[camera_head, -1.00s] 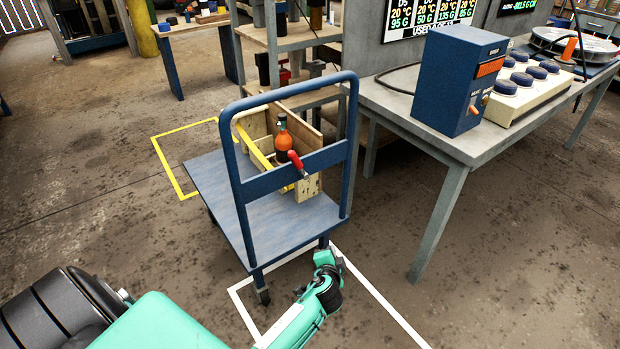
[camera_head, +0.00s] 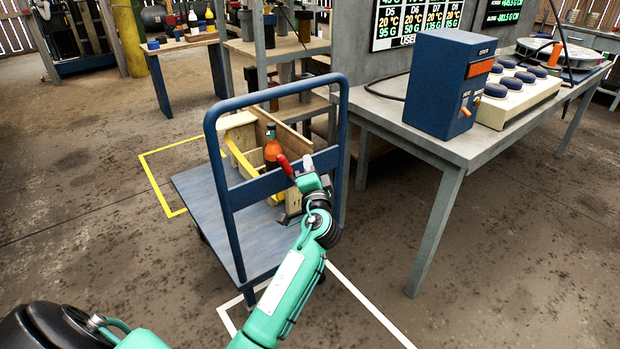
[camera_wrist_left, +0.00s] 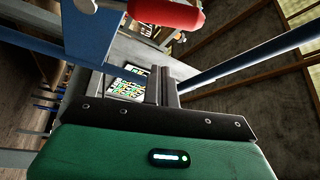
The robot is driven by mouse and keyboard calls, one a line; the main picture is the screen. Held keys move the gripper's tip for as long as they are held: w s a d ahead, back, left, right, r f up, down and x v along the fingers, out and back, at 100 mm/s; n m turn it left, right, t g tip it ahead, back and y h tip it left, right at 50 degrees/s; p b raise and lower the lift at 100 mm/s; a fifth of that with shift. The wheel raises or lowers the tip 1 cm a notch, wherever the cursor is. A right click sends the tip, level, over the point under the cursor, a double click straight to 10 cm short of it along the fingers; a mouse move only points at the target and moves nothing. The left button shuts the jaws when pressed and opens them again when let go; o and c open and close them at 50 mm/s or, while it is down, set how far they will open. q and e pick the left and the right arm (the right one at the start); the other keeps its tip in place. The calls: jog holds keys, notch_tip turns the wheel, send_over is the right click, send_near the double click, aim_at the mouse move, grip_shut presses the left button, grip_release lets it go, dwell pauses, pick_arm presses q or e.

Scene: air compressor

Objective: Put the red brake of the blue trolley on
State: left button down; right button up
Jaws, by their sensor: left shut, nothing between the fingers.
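The blue trolley (camera_head: 225,238) stands on the floor with its push-handle frame towards me. The red brake (camera_head: 285,165) is a lever on the frame's crossbar, tilted with its upper end to the left. My left gripper (camera_head: 306,164) is shut and empty, just right of the red brake, in front of the crossbar. It hides part of the crossbar and the brake's lower end. In the left wrist view the red brake (camera_wrist_left: 165,13) is at the top, beyond the closed fingertips (camera_wrist_left: 160,72); a gap shows between them. My right gripper is not in view.
A wooden crate (camera_head: 238,140) with an orange bottle (camera_head: 272,150) stands on the trolley. A grey table (camera_head: 400,125) with a blue control box (camera_head: 452,85) is close on the right. Floor is open at the left.

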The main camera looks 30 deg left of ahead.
aim_at(288, 170)
pick_arm(q)
jog(key=shift+s+a+f, duration=0.1)
jog(key=shift+a+f, duration=0.05)
jog(key=shift+a, duration=0.5)
jog(key=shift+s+a+f, duration=0.1)
jog(key=shift+a+f, duration=0.1)
jog(key=shift+a, duration=0.5)
jog(key=shift+s+a+f, duration=0.1)
jog(key=shift+a+f, duration=0.05)
jog(key=shift+a, duration=0.5)
